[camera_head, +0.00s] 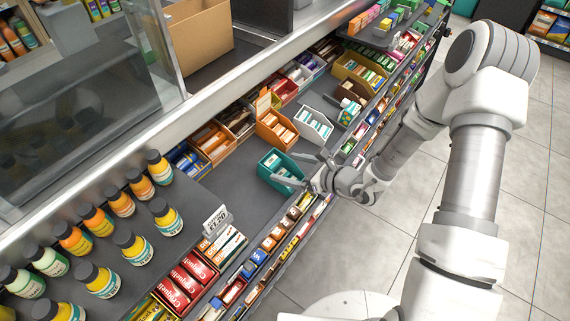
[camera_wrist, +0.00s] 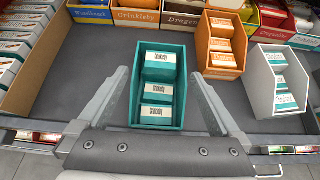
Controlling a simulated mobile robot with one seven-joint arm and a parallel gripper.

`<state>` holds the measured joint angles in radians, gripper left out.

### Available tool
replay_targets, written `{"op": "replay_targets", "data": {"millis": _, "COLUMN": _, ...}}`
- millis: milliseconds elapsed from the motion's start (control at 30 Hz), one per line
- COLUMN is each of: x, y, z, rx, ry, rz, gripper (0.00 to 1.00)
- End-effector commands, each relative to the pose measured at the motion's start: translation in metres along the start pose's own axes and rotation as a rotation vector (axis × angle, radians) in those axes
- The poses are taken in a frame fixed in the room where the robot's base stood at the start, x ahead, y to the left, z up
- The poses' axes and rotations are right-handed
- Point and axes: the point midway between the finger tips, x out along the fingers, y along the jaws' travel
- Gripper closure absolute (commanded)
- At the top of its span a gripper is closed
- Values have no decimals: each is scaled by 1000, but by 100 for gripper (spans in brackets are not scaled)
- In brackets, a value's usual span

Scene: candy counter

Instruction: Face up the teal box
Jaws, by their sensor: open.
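The teal box (camera_head: 267,173) stands on the dark shelf near its front edge, open at the top, with several white-and-teal packets inside. In the wrist view the teal box (camera_wrist: 174,122) stands between the two fingers, with its far end beyond the fingertips. My gripper (camera_head: 290,168) is open; in the wrist view my gripper (camera_wrist: 160,82) has one finger on each side of the box. There seems to be a gap beside the box on each side, and contact cannot be told. The near end of the box is close to the palm.
An orange box (camera_wrist: 220,73) and a white box (camera_wrist: 255,78) stand to the right of the teal box. A brown carton (camera_wrist: 40,80) is at the left. More candy boxes line the back. Bare shelf (camera_head: 225,190) lies left of the teal box; bottles stand farther left.

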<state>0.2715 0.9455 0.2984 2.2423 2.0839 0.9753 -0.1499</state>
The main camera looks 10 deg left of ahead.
Motion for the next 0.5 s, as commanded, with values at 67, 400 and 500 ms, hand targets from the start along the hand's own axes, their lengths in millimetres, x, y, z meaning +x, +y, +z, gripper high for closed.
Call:
{"op": "replay_targets", "data": {"millis": 67, "x": -5, "y": 0, "z": 1, "rx": 0, "ry": 0, "rz": 0, "gripper": 0}}
{"op": "replay_targets", "data": {"millis": 400, "x": -9, "y": 0, "z": 0, "rx": 0, "ry": -1, "rz": 0, "gripper": 0}}
{"op": "replay_targets", "data": {"millis": 500, "x": -8, "y": 0, "z": 0, "rx": 0, "ry": 0, "rz": 0, "gripper": 0}}
